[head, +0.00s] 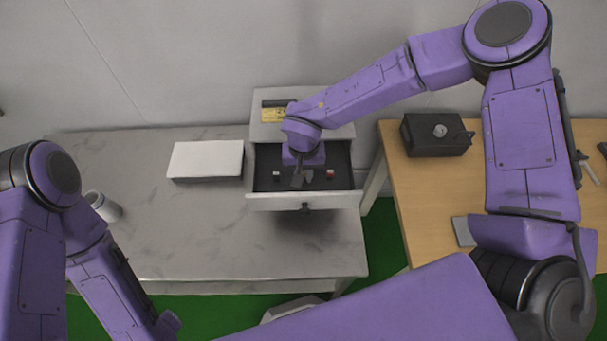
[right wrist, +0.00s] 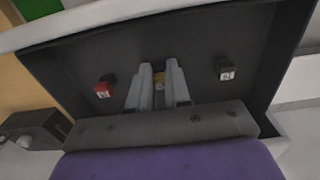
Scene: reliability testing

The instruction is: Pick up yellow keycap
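In the head view my right gripper (head: 302,181) reaches down into the open drawer (head: 275,202), and the yellow keycap is hidden there. A red keycap (right wrist: 104,87) and a dark keycap with a white marked face (right wrist: 227,70) lie apart on either side. My left gripper is not in view; only its arm shows at the lower left.
The drawer's walls surround my right gripper closely. The drawer cabinet (head: 268,132) stands on a grey table (head: 200,235) beside a white box (head: 206,160) and a white mug (head: 103,206). A wooden table (head: 415,200) with a black box (head: 436,135) stands at the right.

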